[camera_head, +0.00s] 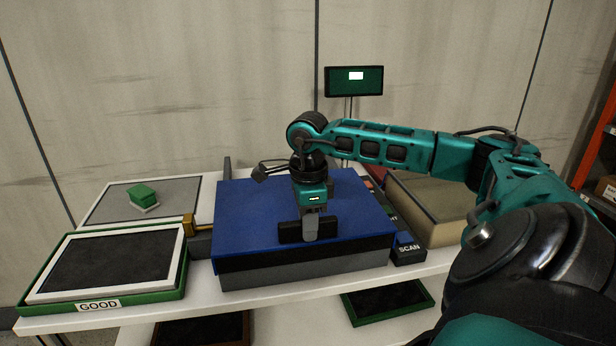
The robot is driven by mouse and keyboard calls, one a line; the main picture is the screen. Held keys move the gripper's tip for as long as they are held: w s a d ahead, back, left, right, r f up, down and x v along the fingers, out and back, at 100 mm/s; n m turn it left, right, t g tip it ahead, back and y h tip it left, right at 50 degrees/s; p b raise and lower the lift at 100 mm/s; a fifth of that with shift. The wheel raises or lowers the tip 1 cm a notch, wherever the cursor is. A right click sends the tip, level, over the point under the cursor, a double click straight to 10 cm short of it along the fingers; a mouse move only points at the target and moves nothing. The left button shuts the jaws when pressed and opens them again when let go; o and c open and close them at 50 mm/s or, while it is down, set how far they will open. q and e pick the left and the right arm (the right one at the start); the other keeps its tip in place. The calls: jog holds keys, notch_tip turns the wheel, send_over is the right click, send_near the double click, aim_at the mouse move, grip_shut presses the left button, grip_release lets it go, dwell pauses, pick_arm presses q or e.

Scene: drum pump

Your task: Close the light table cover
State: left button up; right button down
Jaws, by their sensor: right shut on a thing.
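The light table cover (250,215) is a wide blue lid in the middle of the white table. It lies about level over the grey light table base (300,272), with a dark band along the front between them. I cannot tell whether a gap is left there. My right gripper (310,236) reaches in from the right and points down at the front middle of the cover. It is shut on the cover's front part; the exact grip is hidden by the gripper. My left gripper is not in view.
A green-rimmed GOOD tray (180,283) stands at left, before a grey pad (100,205) with a green block (142,194). A SCAN button panel (408,248) and beige box (430,215) are close on the right. A small screen (354,81) stands behind.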

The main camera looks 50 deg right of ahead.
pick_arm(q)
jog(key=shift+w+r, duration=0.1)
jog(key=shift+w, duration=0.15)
pick_arm(e)
jog(key=shift+s+a, duration=0.15)
jog(key=c, duration=1.3)
grip_release()
jog(key=shift+f, duration=0.1)
jog(key=o, duration=0.3)
jog(key=shift+r, duration=0.45)
pick_arm(q)
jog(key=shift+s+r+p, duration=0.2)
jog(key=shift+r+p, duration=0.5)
jog(key=shift+p, duration=0.05)
pick_arm(e)
notch_tip(320, 180, up, 12)
jog(key=shift+r, duration=0.1)
